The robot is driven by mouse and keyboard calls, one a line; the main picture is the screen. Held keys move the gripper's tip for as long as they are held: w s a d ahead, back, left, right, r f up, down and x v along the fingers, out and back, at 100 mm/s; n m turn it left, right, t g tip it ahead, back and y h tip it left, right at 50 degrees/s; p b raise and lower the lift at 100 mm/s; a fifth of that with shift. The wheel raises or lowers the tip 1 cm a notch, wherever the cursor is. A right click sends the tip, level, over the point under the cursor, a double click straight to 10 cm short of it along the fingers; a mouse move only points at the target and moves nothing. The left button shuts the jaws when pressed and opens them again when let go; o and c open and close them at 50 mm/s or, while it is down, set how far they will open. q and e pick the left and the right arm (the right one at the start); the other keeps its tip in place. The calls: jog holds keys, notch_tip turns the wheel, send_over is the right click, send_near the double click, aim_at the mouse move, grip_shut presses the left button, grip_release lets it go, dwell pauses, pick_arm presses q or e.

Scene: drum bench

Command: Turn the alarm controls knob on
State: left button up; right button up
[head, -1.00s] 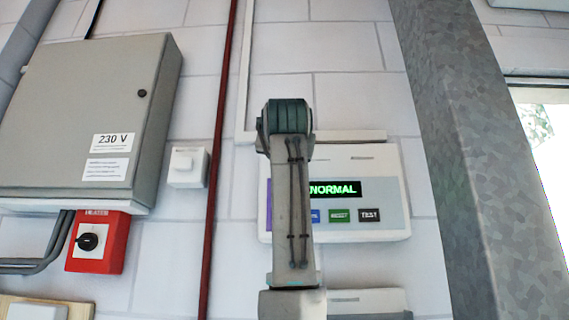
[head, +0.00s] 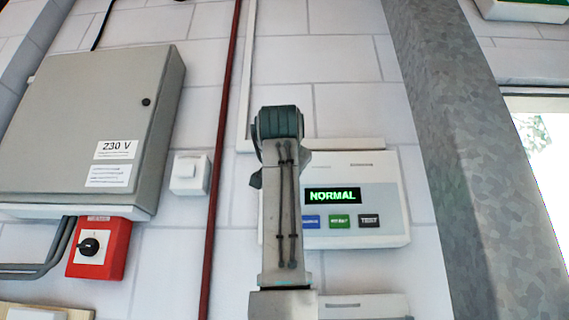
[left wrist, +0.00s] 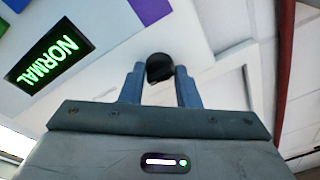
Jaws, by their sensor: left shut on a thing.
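The white alarm panel (head: 385,225) hangs on the wall at the centre of the head view. Its display (head: 333,196) reads NORMAL in green and also shows, upside down, in the left wrist view (left wrist: 50,53). My left arm stands in front of the panel's left part and hides it in the head view, along with the gripper. In the left wrist view, my left gripper (left wrist: 159,74) has its two fingers around a small black knob (left wrist: 159,67) and is shut on it. My right gripper is in neither view.
A red box (head: 100,249) with a black rotary switch is on the left, below a grey 230 V cabinet (head: 75,130). A small white switch (head: 189,173) and a dark red pipe (head: 222,130) lie left of my arm. A grey column (head: 455,150) stands right.

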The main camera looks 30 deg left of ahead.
pick_arm(q)
jog(key=o, duration=0.9)
jog(key=shift+o, duration=0.2)
jog(key=b+v, duration=0.5)
jog(key=v, duration=0.5)
jog(key=shift+s+d, duration=0.25)
jog(key=shift+s, duration=0.05)
jog(key=shift+f, duration=0.1)
